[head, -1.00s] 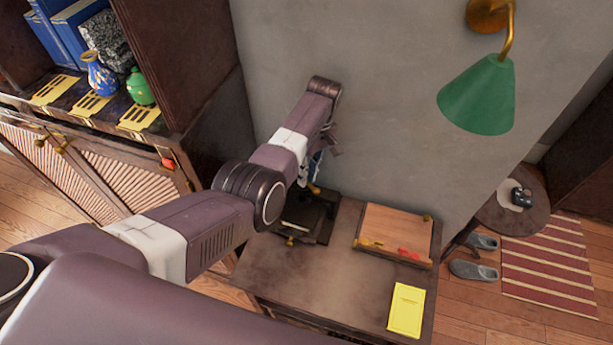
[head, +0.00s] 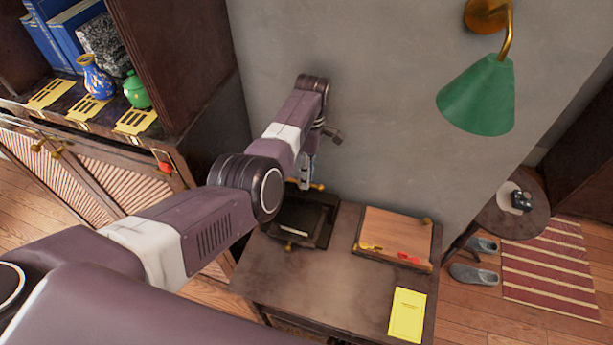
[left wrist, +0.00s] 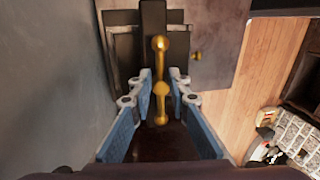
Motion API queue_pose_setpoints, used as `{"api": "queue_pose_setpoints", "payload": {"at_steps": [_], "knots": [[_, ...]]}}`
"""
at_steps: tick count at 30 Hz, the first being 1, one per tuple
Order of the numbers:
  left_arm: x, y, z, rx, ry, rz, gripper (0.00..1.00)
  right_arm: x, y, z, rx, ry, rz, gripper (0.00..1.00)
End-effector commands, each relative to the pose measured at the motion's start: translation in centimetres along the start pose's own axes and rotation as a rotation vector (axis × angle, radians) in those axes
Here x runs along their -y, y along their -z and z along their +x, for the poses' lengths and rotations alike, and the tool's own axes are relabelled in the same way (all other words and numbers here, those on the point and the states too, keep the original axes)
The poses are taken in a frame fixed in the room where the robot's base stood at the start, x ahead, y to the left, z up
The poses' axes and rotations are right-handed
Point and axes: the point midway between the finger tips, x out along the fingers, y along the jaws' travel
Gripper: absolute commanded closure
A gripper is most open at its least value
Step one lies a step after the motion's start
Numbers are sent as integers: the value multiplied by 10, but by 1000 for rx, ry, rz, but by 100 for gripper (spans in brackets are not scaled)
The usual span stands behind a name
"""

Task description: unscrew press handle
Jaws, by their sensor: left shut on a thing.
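The press (head: 301,222) is a dark, flat frame at the back left of the small desk, beside the wall. Its brass press handle (head: 318,186) shows just by my left gripper (head: 306,184), which points down over the press's back. In the left wrist view the handle (left wrist: 161,88) is a bar with rounded knobs, lying lengthwise between the blue-padded fingers of the left gripper (left wrist: 160,80). The gripper is shut on the handle. The dark press (left wrist: 120,45) lies beyond the fingertips. Whether the handle's thread is still engaged cannot be seen. My right gripper is out of view.
The desk (head: 330,280) also holds a wooden board (head: 395,235) with red and yellow pieces and a yellow booklet (head: 407,314). The grey wall (head: 370,110) stands close behind the gripper. A green lamp (head: 480,97) hangs at the right. A cabinet (head: 90,170) stands at the left.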

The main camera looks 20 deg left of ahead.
Motion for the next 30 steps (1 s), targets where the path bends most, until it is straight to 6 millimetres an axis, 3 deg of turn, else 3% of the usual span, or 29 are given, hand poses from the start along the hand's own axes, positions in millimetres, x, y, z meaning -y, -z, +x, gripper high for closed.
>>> {"api": "queue_pose_setpoints", "payload": {"at_steps": [10,11,15,24,30], "knots": [[0,1,0,-2,0,-3,100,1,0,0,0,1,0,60],[0,1,0,-2,0,-3,80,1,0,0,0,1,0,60],[0,1,0,-2,0,-3,67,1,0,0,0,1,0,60],[0,0,-3,-1,-1,-2,67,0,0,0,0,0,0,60],[-2,1,-30,-1,-6,-3,67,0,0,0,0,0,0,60]]}}
